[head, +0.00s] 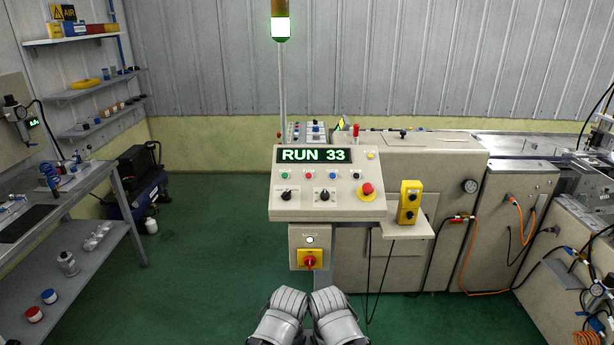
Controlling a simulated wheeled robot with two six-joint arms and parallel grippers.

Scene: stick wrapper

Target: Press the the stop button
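The control panel (325,205) is a beige sloped box in the middle of the head view. Its display (314,155) reads "RUN 33" in green. Below it is a row of small buttons: a green button (285,175), a red button (308,175) and darker ones to the right. Their labels are too small to read. A larger red mushroom button (367,189) on a yellow base sits at the panel's right. My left gripper (290,294) and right gripper (328,293) are side by side at the bottom, below and apart from the panel. Their finger openings cannot be made out.
Below the panel is a red-yellow rotary switch (309,260). A yellow two-button box (409,202) stands on a small shelf to the right. A signal tower (281,27) rises behind, lit white-green. A workbench (80,210) stands left. Green floor (205,270) is clear between.

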